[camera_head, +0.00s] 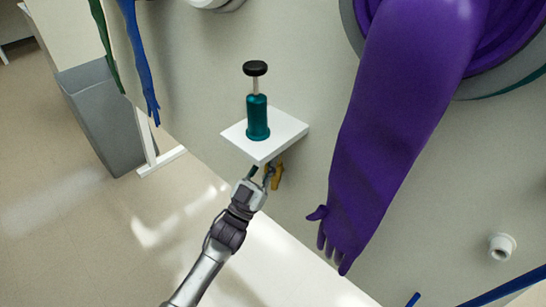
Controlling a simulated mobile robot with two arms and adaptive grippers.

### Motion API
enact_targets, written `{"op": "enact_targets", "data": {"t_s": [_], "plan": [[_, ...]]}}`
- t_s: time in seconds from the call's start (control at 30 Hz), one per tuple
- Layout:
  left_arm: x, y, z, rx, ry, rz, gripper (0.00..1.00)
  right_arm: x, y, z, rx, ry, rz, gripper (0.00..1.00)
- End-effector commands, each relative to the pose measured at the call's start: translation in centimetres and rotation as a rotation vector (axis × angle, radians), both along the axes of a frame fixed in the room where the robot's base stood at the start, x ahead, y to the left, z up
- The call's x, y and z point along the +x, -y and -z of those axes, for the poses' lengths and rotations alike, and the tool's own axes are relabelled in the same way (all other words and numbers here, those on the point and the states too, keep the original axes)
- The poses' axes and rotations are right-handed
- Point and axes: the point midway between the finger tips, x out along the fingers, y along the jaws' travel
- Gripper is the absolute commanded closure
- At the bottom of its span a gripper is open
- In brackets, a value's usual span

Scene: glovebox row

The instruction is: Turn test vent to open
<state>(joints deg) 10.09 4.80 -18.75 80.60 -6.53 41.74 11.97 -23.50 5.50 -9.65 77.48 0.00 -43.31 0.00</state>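A small yellow handle (277,176), which looks like the test vent's lever, hangs just under a white shelf (287,130) on the pale panel. It points down. The shelf hides its upper end and any valve body. My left gripper (260,176) comes up from below, just left of the handle and under the shelf's front corner. Its fingertips are close to the handle; I cannot tell whether they touch it or how far apart they are. My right gripper is not in view.
A teal hand pump (257,117) with a black knob stands on the shelf. A long purple glove (405,120) hangs to the right. A blue glove (140,65) hangs at the left. A white round port (501,246) juts from the panel at lower right.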

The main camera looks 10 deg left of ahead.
Motion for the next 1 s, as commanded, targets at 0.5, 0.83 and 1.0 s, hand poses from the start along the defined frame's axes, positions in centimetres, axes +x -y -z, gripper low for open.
{"op": "enact_targets", "data": {"t_s": [0.5,0.83,1.0], "plan": [[0.4,-0.5,0.1,-0.068,-0.053,-0.011,1.00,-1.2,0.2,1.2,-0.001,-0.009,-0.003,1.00],[0.4,-0.5,0.1,-0.066,-0.052,-0.011,0.69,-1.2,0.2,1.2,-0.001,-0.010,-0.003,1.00],[0.4,-0.5,0.1,-0.065,-0.050,-0.011,0.60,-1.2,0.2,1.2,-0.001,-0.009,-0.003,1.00]]}}
